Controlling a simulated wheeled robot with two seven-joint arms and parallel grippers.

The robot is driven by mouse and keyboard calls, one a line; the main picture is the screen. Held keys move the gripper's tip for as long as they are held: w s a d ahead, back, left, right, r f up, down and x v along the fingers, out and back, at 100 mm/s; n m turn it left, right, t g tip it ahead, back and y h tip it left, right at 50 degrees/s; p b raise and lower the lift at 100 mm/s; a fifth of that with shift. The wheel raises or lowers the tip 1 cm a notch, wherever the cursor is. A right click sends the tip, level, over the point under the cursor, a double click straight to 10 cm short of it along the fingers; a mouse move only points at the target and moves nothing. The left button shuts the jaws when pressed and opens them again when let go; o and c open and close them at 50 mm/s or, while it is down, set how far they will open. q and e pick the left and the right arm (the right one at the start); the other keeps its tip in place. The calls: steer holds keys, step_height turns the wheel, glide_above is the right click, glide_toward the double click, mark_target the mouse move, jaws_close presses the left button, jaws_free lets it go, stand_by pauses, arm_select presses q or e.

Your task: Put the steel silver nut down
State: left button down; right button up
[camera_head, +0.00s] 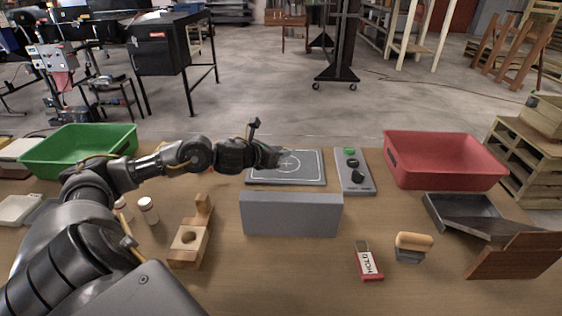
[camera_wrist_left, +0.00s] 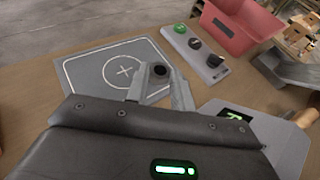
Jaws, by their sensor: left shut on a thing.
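My left gripper (camera_head: 277,157) reaches in from the left over the grey pad (camera_head: 312,168) with a white outline and cross. In the left wrist view the gripper (camera_wrist_left: 158,88) is shut on a small grey metal piece with a dark round centre, which looks like the steel silver nut (camera_wrist_left: 160,71). It shows in front of the pad (camera_wrist_left: 98,78), just right of the cross. I cannot tell whether the nut touches the pad. In the head view the nut cannot be made out at the gripper. My right gripper is not in view.
A grey box (camera_head: 290,214) stands in front of the pad. A button panel (camera_head: 354,177) is to its right. A red bin (camera_head: 445,165) and a green bin (camera_head: 75,157) flank the table. A wooden fixture (camera_head: 190,240), white bottle (camera_head: 148,212), padlock tag (camera_head: 369,264) and brush (camera_head: 412,247) lie nearer.

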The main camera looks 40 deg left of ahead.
arm_select(q)
steer(key=w+a+f+p, duration=0.1)
steer(key=w+a+f, duration=0.15)
steer(key=w, duration=0.25)
steer(key=p, duration=0.1)
glide_above(282, 166)
steer(key=f, duration=0.3)
steer(key=s+f, duration=0.1)
steer(key=f, duration=0.1)
steer(key=shift+d, duration=0.35)
steer(key=shift+w+a+f, duration=0.25)
steer(key=shift+w+f, duration=0.2)
steer(key=shift+f, duration=0.2)
steer(key=shift+f+p, duration=0.4)
steer(key=shift+f, duration=1.2)
steer(key=c, duration=1.1)
jaws_free()
steer(key=shift+c, duration=0.2)
